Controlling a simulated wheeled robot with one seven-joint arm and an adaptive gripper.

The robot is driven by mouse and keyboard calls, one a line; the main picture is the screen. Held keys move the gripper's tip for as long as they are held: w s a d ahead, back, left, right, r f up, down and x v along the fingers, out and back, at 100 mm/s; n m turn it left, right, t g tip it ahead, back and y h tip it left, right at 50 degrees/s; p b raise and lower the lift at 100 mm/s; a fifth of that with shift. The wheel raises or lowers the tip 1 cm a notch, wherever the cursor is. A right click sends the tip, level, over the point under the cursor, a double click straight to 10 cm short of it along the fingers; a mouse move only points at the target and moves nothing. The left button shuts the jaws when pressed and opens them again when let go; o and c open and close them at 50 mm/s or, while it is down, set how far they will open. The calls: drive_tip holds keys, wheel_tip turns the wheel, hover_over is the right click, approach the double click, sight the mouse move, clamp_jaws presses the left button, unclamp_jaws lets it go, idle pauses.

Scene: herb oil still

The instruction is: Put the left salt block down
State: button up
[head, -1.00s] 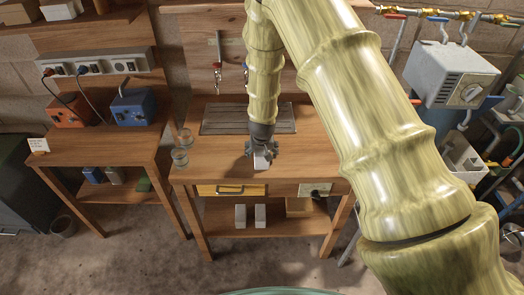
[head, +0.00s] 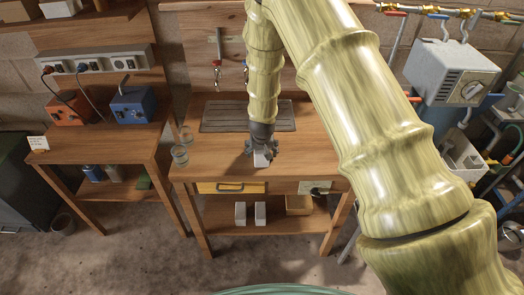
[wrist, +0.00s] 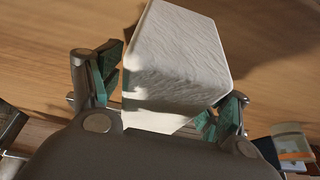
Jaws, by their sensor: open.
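A white rough-faced salt block (wrist: 175,55) stands on the wooden bench top (head: 205,165), near its front edge. It also shows in the head view (head: 262,159), below my gripper. My gripper (wrist: 165,95) is open around the block, with one teal-padded finger on each side. A narrow gap shows at the left finger; the right finger is close to the block, and I cannot tell if it touches. The block's underside is hidden.
Two more white blocks (head: 250,214) stand on the lower shelf, beside a wooden box (head: 299,205). Glass jars (head: 181,155) stand at the bench's left edge. A dark slatted mat (head: 225,115) lies behind my gripper. The bench's right side is largely clear.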

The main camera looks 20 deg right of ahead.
drive_tip(key=shift+c, duration=0.4)
clamp_jaws()
drive_tip(key=shift+w, duration=0.1)
drive_tip(key=shift+r, duration=0.1)
